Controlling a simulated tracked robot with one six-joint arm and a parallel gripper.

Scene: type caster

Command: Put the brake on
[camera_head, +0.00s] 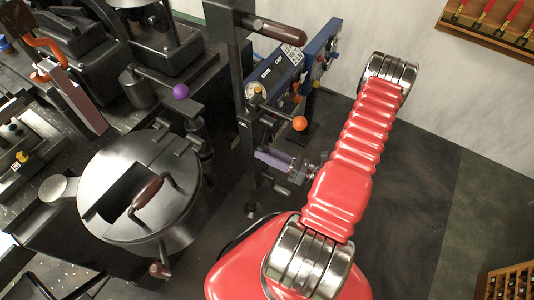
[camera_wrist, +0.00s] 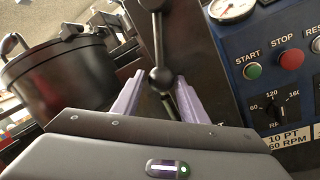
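No label reading "brake" is legible in either view. In the wrist view, a black lever (camera_wrist: 158,42) with a round ball-shaped hub (camera_wrist: 162,78) stands ahead of my gripper. My gripper (camera_wrist: 159,94) has two purple fingers spread apart, one on each side of the hub's lower part. A gap shows beside each finger, so it is open and not clamped on the lever. In the head view, my gripper (camera_head: 270,158) reaches left toward the black machine column, below a lever with an orange ball (camera_head: 299,123). The exact contact there is hidden.
A blue control panel (camera_wrist: 262,45) with START and STOP buttons and an RPM dial is close on the right. A round black pot (camera_head: 140,190) with a wooden-handled lid stands left. A purple knob (camera_head: 181,92) is nearby. Open floor (camera_head: 415,190) lies right of my arm.

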